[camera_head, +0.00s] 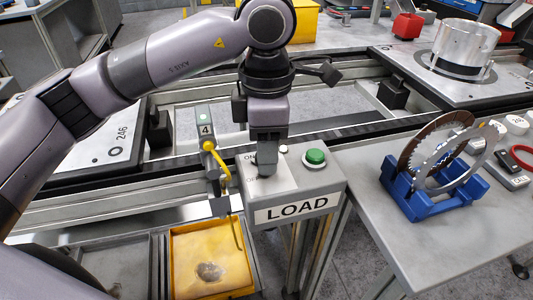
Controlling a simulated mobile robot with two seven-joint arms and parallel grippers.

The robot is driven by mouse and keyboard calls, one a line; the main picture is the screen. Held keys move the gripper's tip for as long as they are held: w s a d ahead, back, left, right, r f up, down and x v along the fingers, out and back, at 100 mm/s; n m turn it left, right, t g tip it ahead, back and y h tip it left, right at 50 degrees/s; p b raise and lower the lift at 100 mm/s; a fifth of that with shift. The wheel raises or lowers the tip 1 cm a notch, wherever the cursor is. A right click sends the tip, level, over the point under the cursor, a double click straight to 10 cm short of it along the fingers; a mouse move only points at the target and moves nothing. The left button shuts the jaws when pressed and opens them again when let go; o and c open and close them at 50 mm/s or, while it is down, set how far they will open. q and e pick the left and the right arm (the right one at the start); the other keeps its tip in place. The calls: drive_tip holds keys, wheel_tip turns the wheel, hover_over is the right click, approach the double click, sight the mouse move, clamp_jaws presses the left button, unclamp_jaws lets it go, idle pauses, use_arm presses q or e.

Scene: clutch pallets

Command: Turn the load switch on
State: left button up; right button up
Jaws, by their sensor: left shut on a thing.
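The grey LOAD box (296,207) stands in the middle of the view, with a green button (315,157) on its top and ON and OFF markings to the left of the button. My left gripper (266,168) points down onto the box top over these markings. It is shut on the load switch, which its fingers hide, so I cannot tell the switch's position. My right gripper is not in view.
A blue stand (432,190) with toothed discs is on the grey table (395,240) at right. A post marked 4 (206,131) with a yellow cable stands just left of the box. A yellow tray (211,262) is below. Conveyor rails run behind.

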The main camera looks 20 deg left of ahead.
use_arm(q)
drive_tip(key=shift+r+m, duration=0.1)
drive_tip(key=shift+m, duration=0.3)
drive_tip(key=o, duration=1.1)
drive_tip(key=shift+c, duration=0.2)
drive_tip(key=shift+r, duration=3.55)
